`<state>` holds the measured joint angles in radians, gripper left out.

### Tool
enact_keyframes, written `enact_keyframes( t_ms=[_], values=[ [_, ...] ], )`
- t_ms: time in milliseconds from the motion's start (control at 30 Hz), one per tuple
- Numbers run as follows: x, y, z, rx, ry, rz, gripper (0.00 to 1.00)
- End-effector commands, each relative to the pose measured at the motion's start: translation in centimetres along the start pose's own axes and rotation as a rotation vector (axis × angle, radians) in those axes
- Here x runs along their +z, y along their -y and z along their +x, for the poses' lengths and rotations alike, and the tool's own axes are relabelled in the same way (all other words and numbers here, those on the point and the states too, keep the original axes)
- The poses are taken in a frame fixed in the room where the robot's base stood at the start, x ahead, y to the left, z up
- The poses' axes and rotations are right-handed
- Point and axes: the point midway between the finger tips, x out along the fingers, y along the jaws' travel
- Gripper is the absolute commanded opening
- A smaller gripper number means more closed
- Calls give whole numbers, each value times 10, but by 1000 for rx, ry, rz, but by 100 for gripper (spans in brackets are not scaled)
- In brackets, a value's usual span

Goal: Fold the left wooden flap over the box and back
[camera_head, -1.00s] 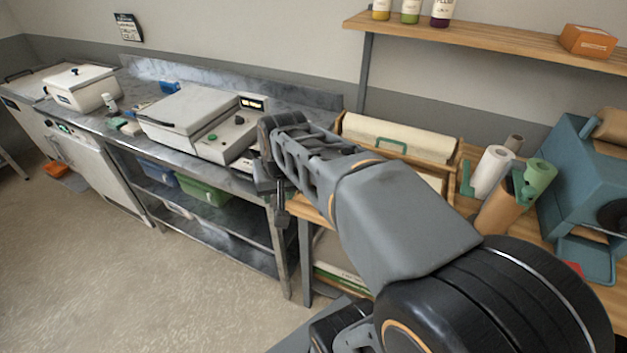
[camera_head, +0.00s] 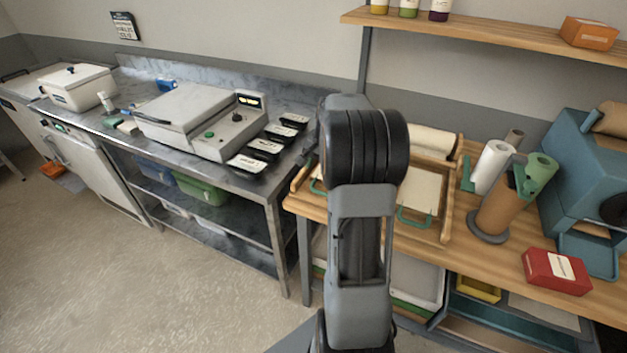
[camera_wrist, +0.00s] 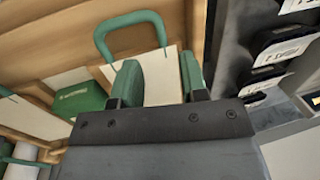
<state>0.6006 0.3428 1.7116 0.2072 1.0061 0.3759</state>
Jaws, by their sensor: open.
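The wooden box (camera_head: 447,225) sits on the wooden bench, its left part hidden behind my arm in the head view. Its front shows a cream panel (camera_head: 419,188) with a green handle (camera_head: 414,216). A wooden edge and a bit of green handle (camera_head: 316,187) show left of my arm. In the wrist view, a cream panel with a green loop handle (camera_wrist: 130,25) lies just beyond my gripper (camera_wrist: 160,75). The gripper's green-tipped fingers are apart and empty. A green packet (camera_wrist: 78,98) shows beside a wooden wall. The gripper is hidden in the head view.
A steel counter with a grey machine (camera_head: 190,120) and several black labelled trays (camera_head: 265,146) stands left of the bench. Right of the box are paper rolls (camera_head: 492,166), a red carton (camera_head: 557,270) and a blue machine (camera_head: 575,165). A shelf (camera_head: 480,32) runs above.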

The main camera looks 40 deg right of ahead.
Motion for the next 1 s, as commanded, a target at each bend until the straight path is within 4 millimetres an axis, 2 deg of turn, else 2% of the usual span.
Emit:
enact_keyframes(
  t_ms=[200, 400, 600, 900, 1000],
  values=[
    [1, 0, 39, 3, 3, -3, 40],
    [1, 0, 61, 1, 1, -2, 40],
    [1, 0, 70, 1, 1, -1, 40],
    [1, 0, 71, 0, 0, -2, 40],
    [0, 0, 71, 0, 0, -2, 30]
  ],
)
